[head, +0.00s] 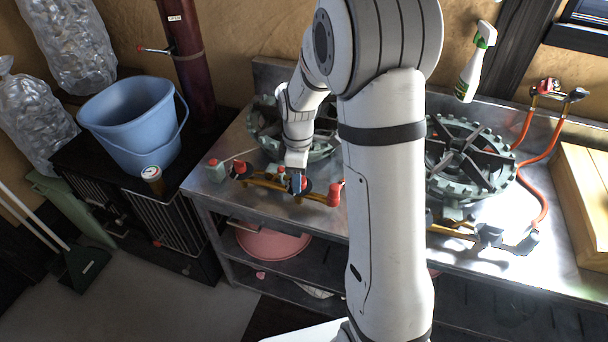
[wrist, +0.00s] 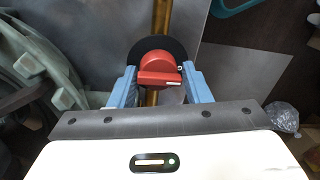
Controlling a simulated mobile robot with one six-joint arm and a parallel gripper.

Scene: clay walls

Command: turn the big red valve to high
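The big red valve (wrist: 158,65) shows in the wrist view as a round red knob with a raised bar handle, on a black disc over a brass pipe (wrist: 161,15). A small pale mark sits at the right end of its bar. My gripper (wrist: 160,78) has one blue finger on each side of the valve. The fingers are spread, with narrow gaps beside the bar; contact is not clear. In the head view, my gripper (head: 298,184) points down at the brass pipe in front of the left burner, and the valve (head: 307,186) is mostly hidden behind it.
Smaller red knobs (head: 239,168) (head: 334,194) flank the valve on the same pipe. A green burner (head: 262,125) stands behind it on the steel counter (head: 222,193). A second burner (head: 470,160) is at right, with orange hoses. A blue bucket (head: 130,115) stands left.

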